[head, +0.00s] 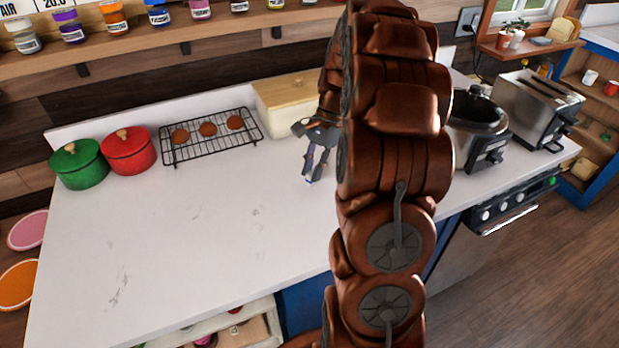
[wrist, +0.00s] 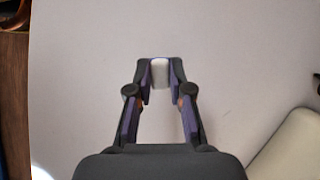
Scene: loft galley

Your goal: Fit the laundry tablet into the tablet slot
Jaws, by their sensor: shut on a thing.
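My gripper (head: 310,172) is over the white counter, left of my arm in the head view. In the wrist view, my gripper (wrist: 161,82) is shut on a small white block, the laundry tablet (wrist: 160,73), held between the fingertips. In the head view the tablet is too small to tell apart from the fingertips. I cannot make out the tablet slot in either view; my arm covers part of the counter.
The white counter (head: 190,220) is clear at the front and left. At its back stand a green pot (head: 79,165), a red pot (head: 129,153), a wire rack (head: 210,150) and a cream box (head: 283,120). A slow cooker (head: 478,140) and toaster (head: 535,108) stand right.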

